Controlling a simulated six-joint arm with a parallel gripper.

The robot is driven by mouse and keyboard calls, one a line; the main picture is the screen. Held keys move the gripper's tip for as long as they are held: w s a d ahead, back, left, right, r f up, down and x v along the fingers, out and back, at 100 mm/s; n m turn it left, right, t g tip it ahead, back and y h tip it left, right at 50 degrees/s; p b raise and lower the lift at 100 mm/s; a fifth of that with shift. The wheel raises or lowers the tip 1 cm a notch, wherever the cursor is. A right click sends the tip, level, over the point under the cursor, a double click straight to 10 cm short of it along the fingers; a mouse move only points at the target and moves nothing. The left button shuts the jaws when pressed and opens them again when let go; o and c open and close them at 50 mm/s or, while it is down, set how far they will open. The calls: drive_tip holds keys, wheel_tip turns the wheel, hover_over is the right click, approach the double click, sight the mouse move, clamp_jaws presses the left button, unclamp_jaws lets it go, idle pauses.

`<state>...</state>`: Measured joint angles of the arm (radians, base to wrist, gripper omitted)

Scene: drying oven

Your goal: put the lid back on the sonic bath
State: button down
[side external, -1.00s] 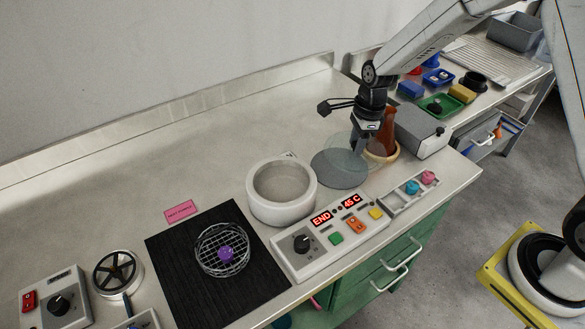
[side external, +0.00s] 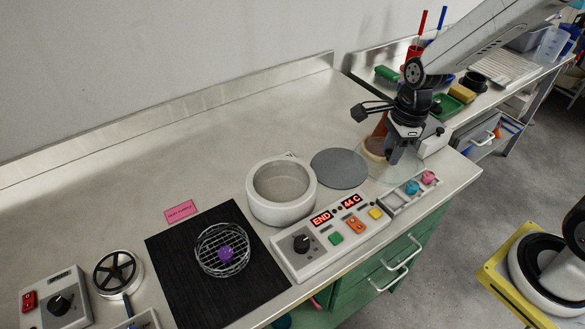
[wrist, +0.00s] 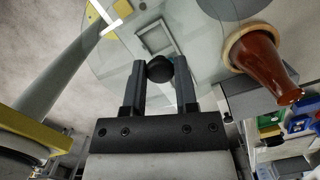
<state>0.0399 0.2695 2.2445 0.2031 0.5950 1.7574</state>
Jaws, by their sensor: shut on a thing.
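The sonic bath (side external: 281,190) is a round white open tub with a grey inside, left of centre in the side external view. Its front panel (side external: 330,238) reads END and 44 C. The lid (side external: 410,172) is a clear glass disc with a black knob (wrist: 160,68). My gripper (side external: 394,156) is shut on the knob and holds the lid off to the right of the bath, beyond the grey disc. In the wrist view the two fingers (wrist: 160,80) stand either side of the knob, with the glass spreading around it. The bath's opening is uncovered.
A grey round mat (side external: 340,168) lies between bath and lid. A brown flask on a cork ring (wrist: 262,62) and a grey box (side external: 434,140) stand close to my gripper. A wire basket (side external: 222,250) sits on a black mat left of the bath. The counter behind the bath is clear.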

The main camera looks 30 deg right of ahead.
idle(0.6)
drive_tip(key=w+a+n, duration=0.3)
drive_tip(key=w+a, duration=0.3)
drive_tip(key=a, duration=0.3)
drive_tip(key=w+a+n, duration=0.3)
drive_tip(key=w+a, duration=0.4)
drive_tip(key=a, duration=0.2)
drive_tip(key=shift+w+a+r+g, duration=0.2)
drive_tip(key=shift+a+r+g, duration=0.2)
drive_tip(key=shift+r, duration=0.05)
drive_tip(key=shift+f, duration=0.15)
drive_tip(key=shift+f, duration=3)
drive_tip(key=shift+f, duration=0.2)
unclamp_jaws()
